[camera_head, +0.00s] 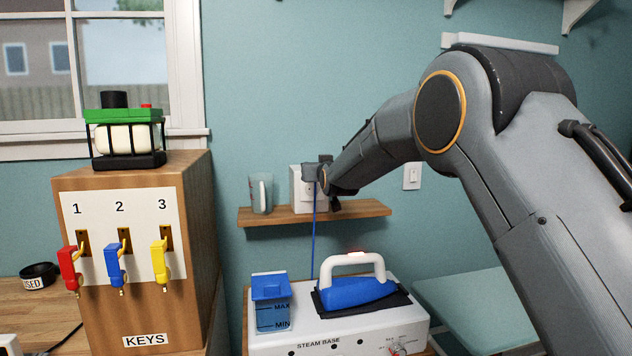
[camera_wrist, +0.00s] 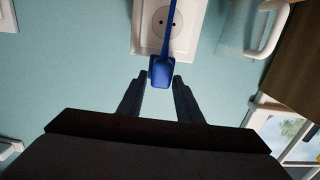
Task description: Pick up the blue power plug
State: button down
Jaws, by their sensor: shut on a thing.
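The blue power plug (camera_wrist: 161,73) is between the two dark fingertips of my gripper (camera_wrist: 161,81) in the wrist view. The gripper is shut on it. The white wall socket (camera_wrist: 164,24) is just beyond, with two open holes; the plug is beside those holes, not in them. I cannot tell whether the plug touches the socket plate. In the head view, my gripper (camera_head: 322,174) is in front of the socket (camera_head: 300,186) and hides the plug. The blue cord (camera_head: 314,236) hangs from there toward the steam base (camera_head: 338,332).
A wooden shelf (camera_head: 357,213) with a clear mug (camera_head: 261,192) is at the socket. A blue iron (camera_head: 354,290) and a water tank (camera_head: 271,305) sit on the base below. A key cabinet (camera_head: 190,260) stands left. A light switch (camera_head: 412,176) is right.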

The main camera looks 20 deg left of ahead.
jog(key=b+v, duration=0.6)
jog(key=v, duration=1.2)
jog(key=shift+s+d+f, duration=0.25)
jog(key=shift+s+f, duration=0.05)
jog(key=shift+f, duration=0.05)
jog(key=shift+f, duration=0.1)
